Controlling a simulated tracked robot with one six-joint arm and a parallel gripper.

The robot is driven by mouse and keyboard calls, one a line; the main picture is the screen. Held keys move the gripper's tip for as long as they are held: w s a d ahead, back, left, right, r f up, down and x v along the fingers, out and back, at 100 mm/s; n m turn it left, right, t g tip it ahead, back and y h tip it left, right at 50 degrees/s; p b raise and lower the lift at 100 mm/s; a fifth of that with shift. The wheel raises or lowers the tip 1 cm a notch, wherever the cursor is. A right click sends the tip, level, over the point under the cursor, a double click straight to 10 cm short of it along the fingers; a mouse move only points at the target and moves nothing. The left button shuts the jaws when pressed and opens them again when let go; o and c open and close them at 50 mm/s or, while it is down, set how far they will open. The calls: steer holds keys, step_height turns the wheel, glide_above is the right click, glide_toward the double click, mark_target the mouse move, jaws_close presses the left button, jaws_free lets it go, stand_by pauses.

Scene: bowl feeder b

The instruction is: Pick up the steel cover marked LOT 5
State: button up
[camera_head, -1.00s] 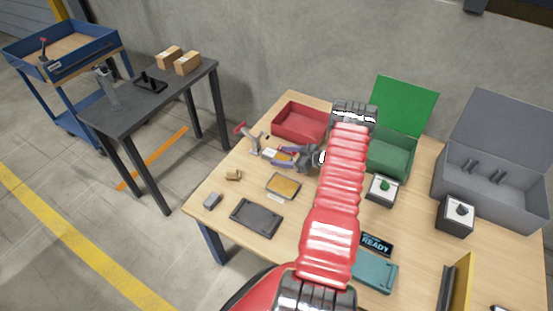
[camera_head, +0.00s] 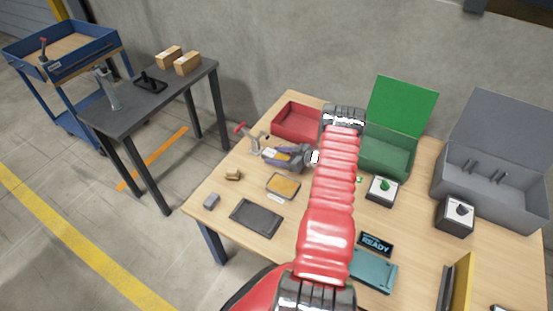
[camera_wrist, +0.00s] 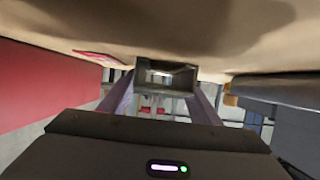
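My gripper (camera_head: 270,154) reaches left, low over the back left of the wooden table, in front of the red bin. In the wrist view its two fingers (camera_wrist: 165,92) stand apart on either side of a grey, hollow, box-like metal part (camera_wrist: 166,73). It looks like a steel cover, but no LOT marking is readable. I cannot tell whether the fingers touch it. In the head view a pale, small part shows between the fingers, mostly hidden by them. A small grey block (camera_head: 212,200) lies at the table's left edge; its marking is unreadable.
A shallow yellow-filled tray (camera_head: 283,186), a dark tray (camera_head: 257,218) and a small brown part (camera_head: 233,174) lie in front. A green box (camera_head: 388,152) stands right of the arm.

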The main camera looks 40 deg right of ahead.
mark_target(276, 155)
steer(key=c, duration=1.1)
steer(key=shift+r, duration=0.1)
steer(key=shift+r, duration=0.75)
step_height(276, 155, up, 2)
steer(key=shift+r, duration=0.1)
steer(key=s+d, duration=0.1)
steer(key=s, duration=0.4)
steer(key=s+d, duration=0.2)
steer(key=s, duration=0.4)
steer(key=s+d, duration=0.2)
steer(key=s, duration=0.4)
steer(key=shift+s, duration=0.15)
